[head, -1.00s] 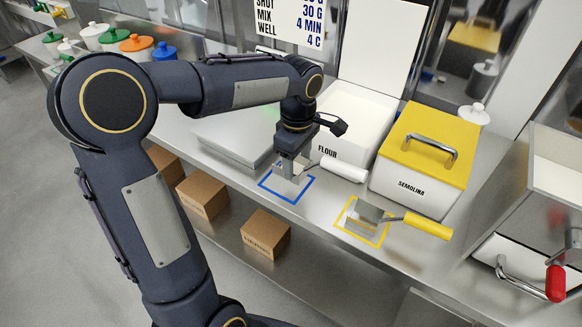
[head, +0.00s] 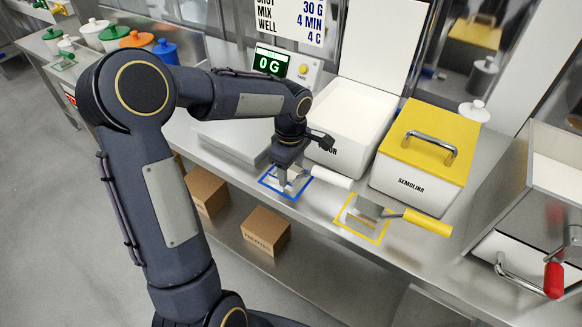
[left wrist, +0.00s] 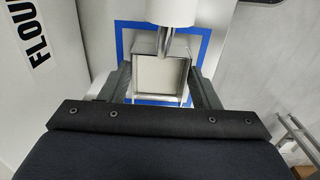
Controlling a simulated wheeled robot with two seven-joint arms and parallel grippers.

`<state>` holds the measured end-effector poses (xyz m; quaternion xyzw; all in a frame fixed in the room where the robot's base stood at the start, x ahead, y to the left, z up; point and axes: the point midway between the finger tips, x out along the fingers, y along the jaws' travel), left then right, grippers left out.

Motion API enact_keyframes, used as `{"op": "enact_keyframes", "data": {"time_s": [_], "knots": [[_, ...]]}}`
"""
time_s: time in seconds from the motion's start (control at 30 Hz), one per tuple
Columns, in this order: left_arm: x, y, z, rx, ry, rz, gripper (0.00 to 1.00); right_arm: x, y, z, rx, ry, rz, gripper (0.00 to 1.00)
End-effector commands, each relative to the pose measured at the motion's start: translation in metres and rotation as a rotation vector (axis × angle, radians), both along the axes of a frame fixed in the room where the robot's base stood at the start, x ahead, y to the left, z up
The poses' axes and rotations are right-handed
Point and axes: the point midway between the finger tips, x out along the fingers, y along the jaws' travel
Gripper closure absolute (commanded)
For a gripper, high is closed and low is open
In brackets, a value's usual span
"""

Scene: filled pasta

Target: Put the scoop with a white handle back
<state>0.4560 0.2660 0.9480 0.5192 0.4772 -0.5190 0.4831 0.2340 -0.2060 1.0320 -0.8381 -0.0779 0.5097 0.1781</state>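The scoop with a white handle (head: 326,177) is at the blue outlined square (head: 263,181) on the steel counter, in front of the flour bin. My left gripper (head: 284,185) points down over it, with its fingers against both sides of the metal scoop. In the left wrist view the scoop's square pan (left wrist: 161,80) sits between the two fingers (left wrist: 161,88), within the blue outline (left wrist: 208,40), and the white handle extends past the top edge. I cannot tell whether the scoop touches the counter. My right gripper is not in view.
The open white flour bin (head: 345,155) stands just behind. A yellow-handled scoop (head: 428,222) lies at the yellow square (head: 350,228), before the yellow-lidded semolina bin (head: 405,188). A red-handled tool (head: 554,280) is far right. A scale display (head: 270,65) reads 0 G.

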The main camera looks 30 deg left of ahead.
Motion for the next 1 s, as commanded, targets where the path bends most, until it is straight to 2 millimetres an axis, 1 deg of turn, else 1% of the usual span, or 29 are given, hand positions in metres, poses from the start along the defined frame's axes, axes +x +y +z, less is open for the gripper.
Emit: {"op": "enact_keyframes", "data": {"time_s": [0.03, 0.13, 0.17, 0.43, 0.5, 0.57, 0.67, 0.9, 1.0], "knots": [[0.0, 0.0, 0.0, 0.0, 0.0, 0.0, 0.38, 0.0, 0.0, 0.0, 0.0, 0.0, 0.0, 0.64], [0.0, 0.0, 0.0, 0.0, 0.0, 0.0, 0.24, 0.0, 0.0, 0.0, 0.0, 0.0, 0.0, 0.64], [0.0, 0.0, 0.0, 0.0, 0.0, 0.0, 0.22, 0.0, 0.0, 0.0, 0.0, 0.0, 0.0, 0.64], [0.0, 0.0, 0.001, 0.0, 0.0, 0.0, 0.22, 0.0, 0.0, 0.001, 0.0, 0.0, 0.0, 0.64], [0.0, 0.0, 0.006, 0.0, 0.0, 0.0, 0.22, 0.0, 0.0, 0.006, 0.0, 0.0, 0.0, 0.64], [0.0, 0.0, 0.01, 0.001, -0.002, 0.001, 0.22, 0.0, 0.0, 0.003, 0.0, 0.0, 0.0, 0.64], [0.001, 0.0, 0.027, 0.002, -0.005, 0.0, 0.22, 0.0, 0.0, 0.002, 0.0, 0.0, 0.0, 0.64], [0.001, 0.0, 0.08, 0.001, -0.005, 0.001, 0.22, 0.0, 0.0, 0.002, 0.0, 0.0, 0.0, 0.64], [0.0, 0.0, 0.098, 0.0, -0.005, 0.0, 0.22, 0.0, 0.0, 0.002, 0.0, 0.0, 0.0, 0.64]]}}
